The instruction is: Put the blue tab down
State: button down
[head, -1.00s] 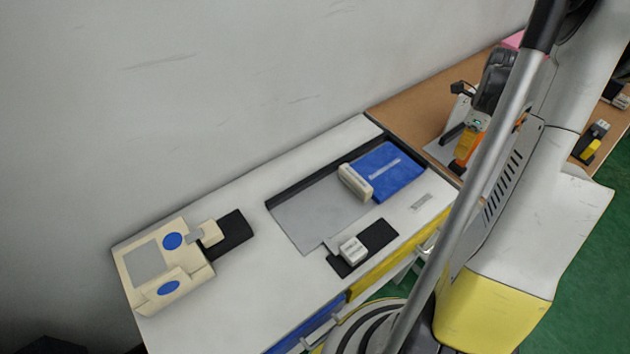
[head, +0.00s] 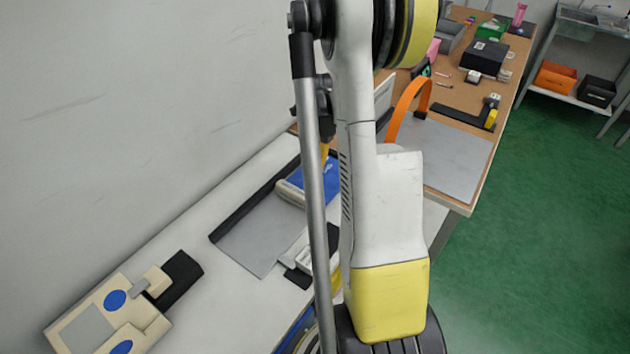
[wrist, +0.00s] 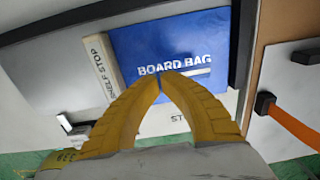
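The only loose-looking blue piece is a flat blue slab lettered BOARD BAG (wrist: 190,42). It lies against a beige bar lettered SHELF STOP (wrist: 104,62). In the head view the slab (head: 331,186) is partly hidden by my arm. My gripper (wrist: 163,76) has its two yellow fingertips together in front of the slab, with nothing visible between them. I cannot tell whether they touch it. In the head view my gripper is mostly hidden behind my arm. A beige fixture (head: 137,333) at the lower left carries blue ovals (head: 115,299); I cannot tell which blue part is the tab.
A grey panel (head: 255,236) with a dark rim lies left of the slab on the white bench. A black base with a white block stands near the front edge, partly hidden. An orange arch (head: 402,108) rises from the brown table to the right. A wall runs behind.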

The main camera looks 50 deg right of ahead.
aim_at(315, 182)
jog(key=shift+a+f+b, duration=0.1)
jog(key=shift+f+b, duration=0.85)
jog(key=shift+f, duration=1.05)
jog(key=shift+f, duration=0.15)
jog(key=c, duration=1.6)
grip_release()
